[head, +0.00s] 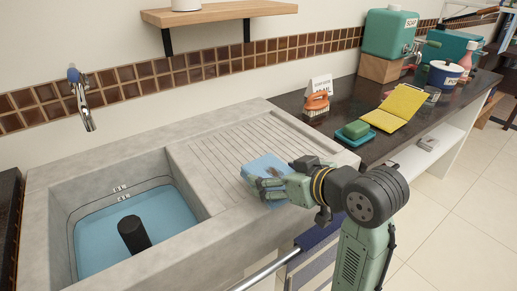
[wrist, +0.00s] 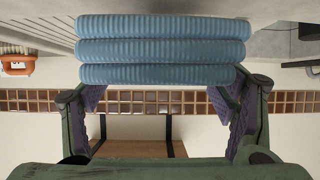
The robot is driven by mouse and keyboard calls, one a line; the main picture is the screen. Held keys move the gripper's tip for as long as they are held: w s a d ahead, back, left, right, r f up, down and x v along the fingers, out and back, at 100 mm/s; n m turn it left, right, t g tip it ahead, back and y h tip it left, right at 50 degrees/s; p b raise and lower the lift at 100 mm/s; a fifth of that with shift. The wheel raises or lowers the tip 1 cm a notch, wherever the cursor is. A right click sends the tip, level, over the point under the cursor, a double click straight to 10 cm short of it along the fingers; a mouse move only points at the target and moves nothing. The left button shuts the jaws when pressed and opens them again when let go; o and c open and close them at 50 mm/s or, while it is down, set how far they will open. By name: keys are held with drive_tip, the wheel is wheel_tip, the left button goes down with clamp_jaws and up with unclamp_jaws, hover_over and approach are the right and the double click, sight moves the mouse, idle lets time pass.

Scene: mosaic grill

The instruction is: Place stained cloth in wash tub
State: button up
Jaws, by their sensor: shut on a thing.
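A folded blue cloth (head: 262,166) with a darker patch shows over the front right part of the ribbed drainboard. My gripper (head: 268,186) is shut on it from the right. In the wrist view the cloth (wrist: 162,50) shows as stacked ribbed folds between the two fingers of my gripper (wrist: 160,92). I cannot tell whether the cloth touches the drainboard. The wash tub (head: 187,193) is the grey stone basin at left, with blue water (head: 95,245) and marked lines on its wall. A black cylinder (head: 133,235) stands in the water.
The drainboard (head: 215,150) lies between the cloth and the tub, with a raised rim. A tap (head: 82,100) hangs over the tub's back. On the dark counter at right are an orange brush (head: 317,102), a green sponge (head: 355,129) and a yellow cloth (head: 402,102).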

sight(261, 156)
drive_tip(key=w+a+p, duration=0.1)
drive_tip(key=w, duration=0.3)
drive_tip(key=w+a+p, duration=0.1)
drive_tip(key=w, duration=0.3)
drive_tip(key=w+a+f+p, duration=0.1)
drive_tip(key=w, duration=0.3)
drive_tip(key=shift+w+a, duration=0.25)
drive_tip(key=shift+w, duration=0.05)
drive_tip(key=shift+w+f, duration=0.15)
drive_tip(key=shift+f, duration=0.05)
drive_tip(key=shift+f+p, duration=0.7)
drive_tip(key=shift+f, duration=0.95)
drive_tip(key=shift+f, duration=0.2)
drive_tip(key=o, duration=1.1)
drive_tip(key=shift+c, duration=0.2)
